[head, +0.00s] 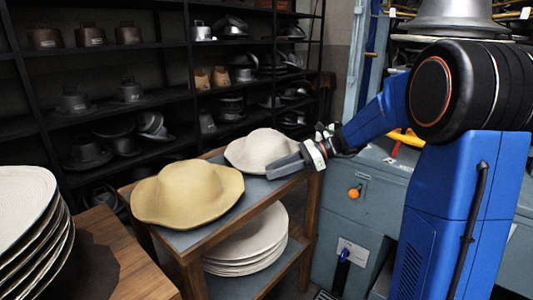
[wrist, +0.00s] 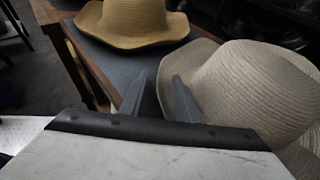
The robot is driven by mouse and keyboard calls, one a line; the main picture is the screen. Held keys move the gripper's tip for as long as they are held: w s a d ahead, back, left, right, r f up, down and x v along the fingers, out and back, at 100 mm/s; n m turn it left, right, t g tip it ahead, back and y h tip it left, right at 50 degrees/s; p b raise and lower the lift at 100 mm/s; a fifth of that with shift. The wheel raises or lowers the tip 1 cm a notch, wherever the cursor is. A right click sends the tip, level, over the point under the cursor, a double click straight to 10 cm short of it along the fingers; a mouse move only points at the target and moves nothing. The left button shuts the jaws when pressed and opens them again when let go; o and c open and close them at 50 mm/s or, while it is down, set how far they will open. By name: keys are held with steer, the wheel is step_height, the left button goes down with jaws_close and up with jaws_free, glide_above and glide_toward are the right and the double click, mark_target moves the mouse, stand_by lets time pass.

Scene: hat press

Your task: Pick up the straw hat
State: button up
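A tan-yellow straw hat (head: 187,193) with a wavy brim rests crown up on the top of a wooden stand (head: 205,240). A pale, whitish woven hat (head: 258,148) sits behind it on the same top. My gripper (head: 272,173) is at the near right edge of the pale hat. In the wrist view, my gripper (wrist: 156,82) has its fingers apart, with the pale hat's brim edge at the right finger. I cannot tell whether they touch. The pale hat (wrist: 245,95) fills the right side there, and the tan hat (wrist: 135,20) lies farther off, clear of the fingers.
Several pale discs (head: 250,245) are stacked on the stand's lower shelf. Dark shelves (head: 160,55) with hat forms line the back. A grey-green machine (head: 365,200) stands right of the stand.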

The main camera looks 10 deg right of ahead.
jaws_close()
steer(key=shift+r, duration=0.1)
